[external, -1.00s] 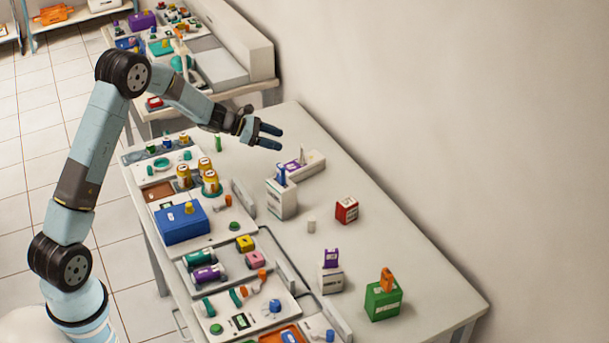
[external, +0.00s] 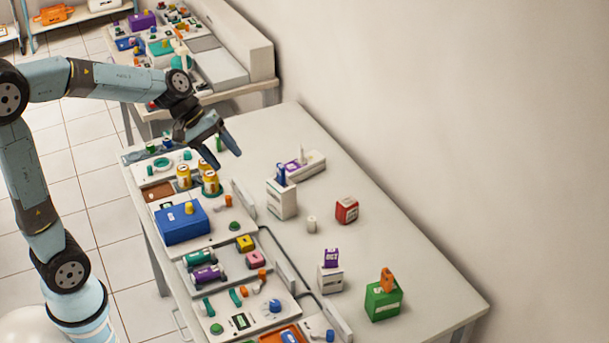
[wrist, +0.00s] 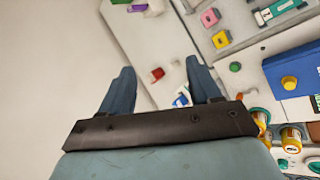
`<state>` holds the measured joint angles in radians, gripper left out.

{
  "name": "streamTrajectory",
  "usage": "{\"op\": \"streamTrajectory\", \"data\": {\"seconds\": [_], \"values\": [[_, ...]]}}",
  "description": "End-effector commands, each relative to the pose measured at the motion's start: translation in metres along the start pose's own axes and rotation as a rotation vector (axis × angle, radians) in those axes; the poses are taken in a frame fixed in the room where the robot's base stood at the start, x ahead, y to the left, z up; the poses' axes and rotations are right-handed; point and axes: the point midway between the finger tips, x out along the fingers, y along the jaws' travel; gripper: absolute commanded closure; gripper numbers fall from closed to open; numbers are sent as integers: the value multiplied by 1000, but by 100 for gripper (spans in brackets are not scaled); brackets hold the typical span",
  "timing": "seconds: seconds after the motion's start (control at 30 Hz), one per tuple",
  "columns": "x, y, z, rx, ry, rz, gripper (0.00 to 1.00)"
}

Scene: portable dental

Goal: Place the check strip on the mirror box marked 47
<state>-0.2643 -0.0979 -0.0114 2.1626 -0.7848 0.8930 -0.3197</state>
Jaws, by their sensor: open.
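My gripper (external: 228,160) is open and empty, above the back half of the table near the yellow-capped jars. Its two fingers also show apart in the wrist view (wrist: 158,70). A white box (external: 282,203) stands upright with a blue strip-like piece (external: 281,175) on top. A smaller white box (external: 330,281) carries a purple lettered piece (external: 331,258). A green box (external: 383,303) carries an orange piece (external: 387,281). A red box (external: 346,210) has a bare top. I cannot read a 47 on any box, and cannot tell which piece is the check strip.
A long white holder with a purple patch (external: 304,167) lies behind the white box. A blue box (external: 182,226) and trays line the left side.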

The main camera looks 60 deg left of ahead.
Motion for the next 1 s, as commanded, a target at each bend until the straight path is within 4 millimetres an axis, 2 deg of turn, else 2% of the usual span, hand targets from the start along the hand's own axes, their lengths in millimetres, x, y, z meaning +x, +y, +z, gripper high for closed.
{"op": "streamTrajectory", "data": {"seconds": [0.03, 0.2, 0.5, 0.7, 0.8, 1.0], "values": [[-9, -6, 17, 71, 13, -20, 38], [-32, -36, 61, 309, 59, -106, 38], [-72, -98, 116, 718, 154, -255, 38], [-94, -140, 137, 960, 222, -351, 38], [-100, -154, 142, 1044, 247, -386, 38], [-107, -167, 145, 1121, 273, -421, 38]]}}
